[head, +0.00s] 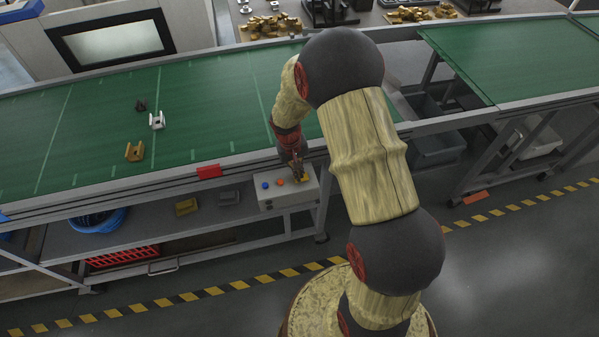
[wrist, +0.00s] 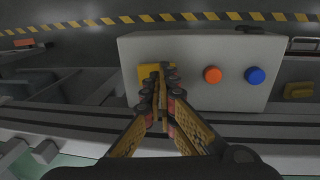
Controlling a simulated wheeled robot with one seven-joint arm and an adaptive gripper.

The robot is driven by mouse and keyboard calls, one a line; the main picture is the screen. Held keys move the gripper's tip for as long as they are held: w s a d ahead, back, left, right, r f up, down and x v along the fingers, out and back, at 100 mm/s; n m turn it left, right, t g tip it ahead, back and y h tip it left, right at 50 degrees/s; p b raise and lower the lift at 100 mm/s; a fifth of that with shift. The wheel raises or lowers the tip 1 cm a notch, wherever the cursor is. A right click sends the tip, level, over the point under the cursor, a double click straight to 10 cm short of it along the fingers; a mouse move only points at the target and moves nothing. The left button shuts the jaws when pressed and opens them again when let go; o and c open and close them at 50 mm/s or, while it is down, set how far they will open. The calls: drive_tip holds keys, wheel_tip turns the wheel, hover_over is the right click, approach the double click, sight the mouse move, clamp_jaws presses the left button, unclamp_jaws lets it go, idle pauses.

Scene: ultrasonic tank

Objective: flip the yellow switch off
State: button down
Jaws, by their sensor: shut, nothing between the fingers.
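The yellow switch (wrist: 152,72) sits on a light grey control box (wrist: 198,98), at its left end in the wrist view. My gripper (wrist: 162,72) is shut and empty, with its fingertips over the switch. The fingers hide part of it, so I cannot tell whether they touch it or which way it is tilted. In the head view my gripper (head: 294,178) points down at the box (head: 290,196), which is fixed at the front of the bench. A bit of yellow (head: 303,184) shows beside the fingers there.
An orange button (wrist: 212,75) and a blue button (wrist: 255,75) are on the same box, to the right of my fingers in the wrist view. A green-topped bench (head: 200,100) lies behind the box, with small brackets (head: 157,121) on it. Striped floor tape (head: 240,284) runs in front.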

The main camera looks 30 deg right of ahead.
wheel_tip(320, 180, up, 14)
drive_tip(key=a+p, duration=0.2)
drive_tip(key=p, duration=0.1)
drive_tip(key=shift+w, duration=0.3)
drive_tip(key=shift+s+d+f+b, duration=0.1)
drive_tip(key=shift+s+d+b, duration=0.05)
drive_tip(key=shift+b, duration=0.3)
drive_tip(key=shift+s+d+r+b, duration=0.2)
drive_tip(key=shift+d+r+b, duration=0.25)
drive_tip(key=shift+b, duration=0.7)
drive_tip(key=f, duration=0.4)
drive_tip(key=d+f+b, duration=0.1)
drive_tip(key=f, duration=0.4)
drive_tip(key=f+b, duration=0.1)
drive_tip(key=f, duration=0.3)
drive_tip(key=shift+s+d+f, duration=0.25)
drive_tip(key=shift+d+f, duration=0.15)
drive_tip(key=shift+f, duration=0.1)
